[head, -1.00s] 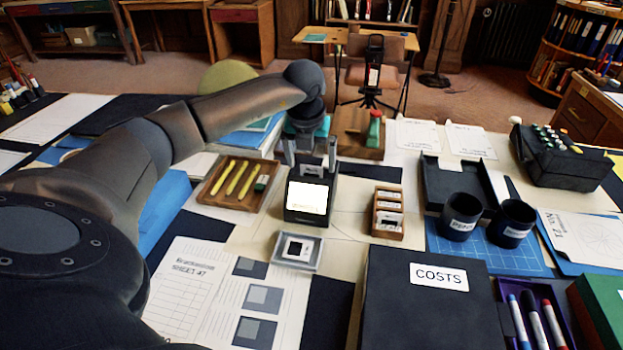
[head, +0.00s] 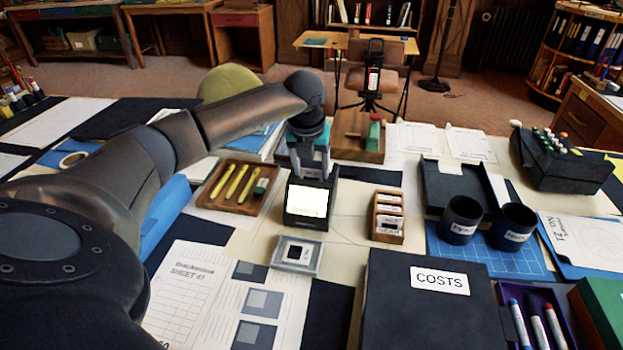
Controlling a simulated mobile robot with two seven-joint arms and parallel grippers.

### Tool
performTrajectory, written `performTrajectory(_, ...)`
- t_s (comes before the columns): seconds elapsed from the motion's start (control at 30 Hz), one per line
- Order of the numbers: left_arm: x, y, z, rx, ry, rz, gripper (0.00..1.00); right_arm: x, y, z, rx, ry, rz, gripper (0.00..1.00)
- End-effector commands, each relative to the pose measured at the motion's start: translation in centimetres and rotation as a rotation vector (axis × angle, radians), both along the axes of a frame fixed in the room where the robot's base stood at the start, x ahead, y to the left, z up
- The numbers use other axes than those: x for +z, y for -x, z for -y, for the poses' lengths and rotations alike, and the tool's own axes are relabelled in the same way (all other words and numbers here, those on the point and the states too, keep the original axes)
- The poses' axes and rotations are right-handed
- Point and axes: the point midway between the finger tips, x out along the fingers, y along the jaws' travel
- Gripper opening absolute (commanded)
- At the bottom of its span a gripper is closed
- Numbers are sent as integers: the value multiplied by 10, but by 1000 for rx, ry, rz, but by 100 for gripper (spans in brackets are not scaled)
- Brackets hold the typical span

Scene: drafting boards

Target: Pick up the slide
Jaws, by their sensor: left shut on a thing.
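The slide (head: 311,173), a small pale-framed piece, stands at the top of a black slide viewer (head: 305,222) with a bright lit screen. My left gripper (head: 311,171) reaches down from above, its fingers on either side of the slide and shut on it. The fingers and the viewer hide part of the slide, and I cannot tell whether it still touches the viewer. Another dark-centred slide (head: 295,252) lies on a small grey tray in front of the viewer. My right gripper is not in view.
A wooden box of slides (head: 387,222) stands right of the viewer. A wooden tray (head: 214,203) with yellow pens lies to the left. A black box marked COSTS (head: 400,315), two dark cups (head: 460,219) and a black tray (head: 450,173) are to the right.

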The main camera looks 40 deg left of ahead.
Motion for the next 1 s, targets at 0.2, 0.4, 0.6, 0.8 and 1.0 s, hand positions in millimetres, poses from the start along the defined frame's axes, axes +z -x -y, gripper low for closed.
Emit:
performTrajectory(0.2, 0, 0, 0, 0, 0, 0, 6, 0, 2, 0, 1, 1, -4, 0)
performTrajectory(0.4, 2, 0, 0, 0, 0, 1, 6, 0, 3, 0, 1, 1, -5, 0)
performTrajectory(0.6, 18, -1, 0, 1, 0, 2, 6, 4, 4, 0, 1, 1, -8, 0)
performTrajectory(0.8, 58, -1, 0, -1, -1, 5, 6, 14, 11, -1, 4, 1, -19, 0)
performTrajectory(1.0, 111, -1, 0, 1, 1, 7, 6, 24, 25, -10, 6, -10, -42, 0)
